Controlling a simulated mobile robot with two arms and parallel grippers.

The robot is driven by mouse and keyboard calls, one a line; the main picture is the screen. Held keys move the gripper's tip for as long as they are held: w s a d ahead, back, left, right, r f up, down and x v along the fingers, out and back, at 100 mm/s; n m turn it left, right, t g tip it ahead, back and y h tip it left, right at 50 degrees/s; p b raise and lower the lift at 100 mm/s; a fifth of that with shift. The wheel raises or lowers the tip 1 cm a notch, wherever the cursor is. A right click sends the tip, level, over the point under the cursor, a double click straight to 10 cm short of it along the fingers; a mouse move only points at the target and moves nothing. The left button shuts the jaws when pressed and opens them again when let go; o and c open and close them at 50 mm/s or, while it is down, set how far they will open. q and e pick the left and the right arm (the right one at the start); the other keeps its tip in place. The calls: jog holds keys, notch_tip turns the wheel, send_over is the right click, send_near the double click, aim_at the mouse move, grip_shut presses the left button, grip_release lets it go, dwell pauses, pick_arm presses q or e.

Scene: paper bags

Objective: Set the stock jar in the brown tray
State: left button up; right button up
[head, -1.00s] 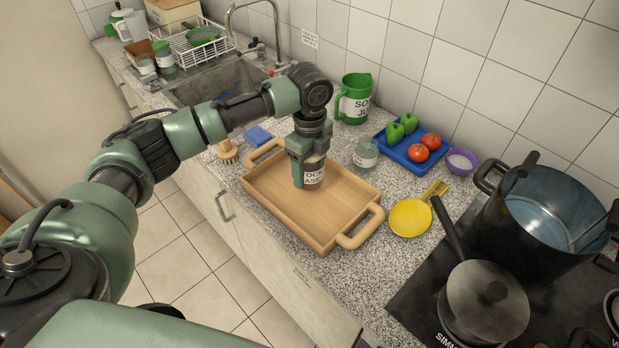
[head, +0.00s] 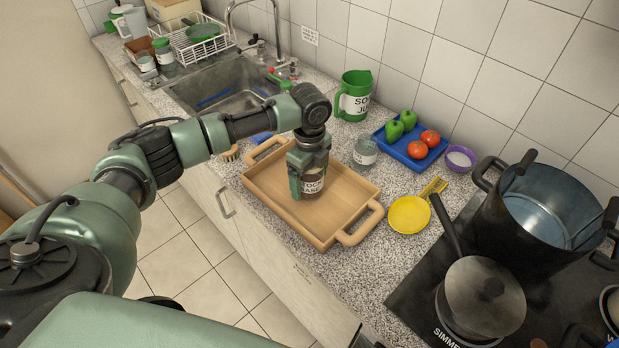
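The stock jar (head: 313,187) is a brown jar with a white label, partly hidden by my fingers. My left gripper (head: 308,172) points down and is shut on it. The jar is upright inside the outline of the brown tray (head: 345,207), near its middle. Its base appears to be at the tray floor, but I cannot tell for sure whether it touches. The tray is wooden with two handles and holds nothing else that I can see. My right gripper is not in view.
Close behind the tray are a glass jar (head: 365,152), a blue tray (head: 412,155) with tomatoes and green peppers, and a green jug (head: 355,98). A yellow dish (head: 409,215) is to the right, before the stove with a pot (head: 540,205). The sink (head: 225,90) is at the back left.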

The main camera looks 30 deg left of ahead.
pick_arm(q)
jog(key=shift+r, duration=0.1)
notch_tip(320, 180, up, 11)
jog(key=b, duration=0.3)
jog(key=shift+w, duration=0.1)
jog(key=shift+r, duration=0.6)
jog(key=shift+f, duration=0.1)
